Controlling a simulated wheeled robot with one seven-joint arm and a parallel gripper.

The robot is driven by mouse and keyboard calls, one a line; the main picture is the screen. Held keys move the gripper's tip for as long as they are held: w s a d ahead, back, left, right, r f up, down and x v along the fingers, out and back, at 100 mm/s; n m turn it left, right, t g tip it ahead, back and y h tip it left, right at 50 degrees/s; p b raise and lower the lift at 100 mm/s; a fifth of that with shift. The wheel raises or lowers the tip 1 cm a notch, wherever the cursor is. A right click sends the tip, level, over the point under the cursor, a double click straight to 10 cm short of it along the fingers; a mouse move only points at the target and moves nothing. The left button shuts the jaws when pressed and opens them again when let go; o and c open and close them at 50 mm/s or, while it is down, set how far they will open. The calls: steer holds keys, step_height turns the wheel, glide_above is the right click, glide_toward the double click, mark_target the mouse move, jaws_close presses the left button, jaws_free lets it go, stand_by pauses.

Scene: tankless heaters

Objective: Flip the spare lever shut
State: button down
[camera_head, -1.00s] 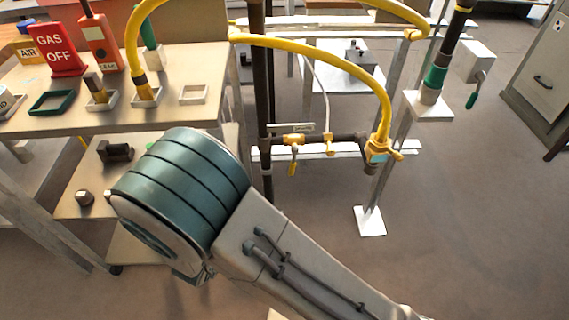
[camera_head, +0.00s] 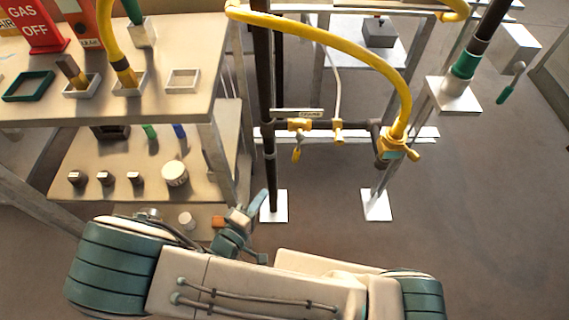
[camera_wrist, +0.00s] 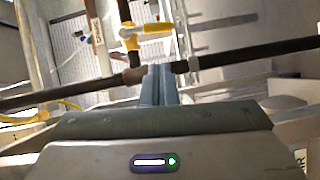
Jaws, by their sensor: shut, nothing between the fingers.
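The spare lever (camera_head: 297,154) is a small yellow handle hanging down from a brass valve (camera_head: 300,126) on a dark horizontal pipe. A pale label (camera_head: 297,113) sits just above the valve; its text is too small to read surely. My gripper (camera_head: 262,198) is below and left of the lever, apart from it, beside the dark upright pipe. In the wrist view my gripper (camera_wrist: 160,78) is shut and empty. There, what looks like the same yellow lever (camera_wrist: 153,27) lies beyond the fingertips, sticking out sideways from its pipe.
A yellow hose (camera_head: 385,62) arches down to a fitting (camera_head: 390,150) on the right. A green lever (camera_head: 510,83) hangs at far right. A bench (camera_head: 200,105) with a lower shelf of small parts stands at left. Floor is open at right.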

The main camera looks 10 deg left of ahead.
mark_target(295, 159)
steer(key=b+x, duration=0.2)
steer(key=x, duration=1.1)
steer(key=shift+b, duration=0.35)
steer(key=shift+w, duration=0.15)
steer(key=shift+w+d+f+n+t+p, duration=0.1)
steer(key=shift+w+d+n+t+p, duration=0.1)
steer(key=shift+d+n+p, duration=0.25)
steer(key=shift+w+d+f+n+t+p, duration=0.1)
steer(key=shift+d+n+t+p, duration=0.1)
steer(key=shift+d+n+p, duration=0.2)
steer(key=shift+d, duration=0.1)
